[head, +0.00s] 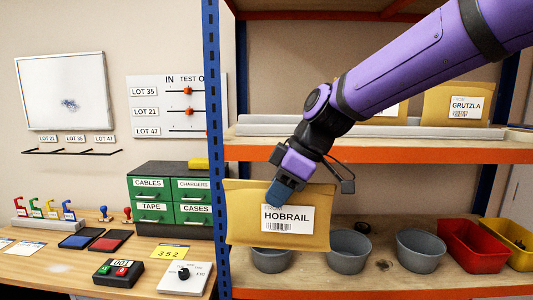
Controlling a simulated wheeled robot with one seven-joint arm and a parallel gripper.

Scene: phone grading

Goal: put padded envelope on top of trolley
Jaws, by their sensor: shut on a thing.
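My gripper (288,188) is shut on the padded envelope (244,225), a yellow-brown one with a white HOBRAIL label and barcode. The envelope hangs upright in front of the lower bay of the shelf rack, by its left blue post. The gripper holds it near its top edge, above the label. The envelope hides part of the post and of the grey pots behind it. The trolley is not in view.
The rack's upper shelf (400,156) bears another envelope marked GRUZLA (457,104). On the lower shelf stand grey pots (420,251), a red bin (472,246) and a yellow bin (513,243). At left, a desk (50,262) holds green drawers (152,195), ink pads and small devices.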

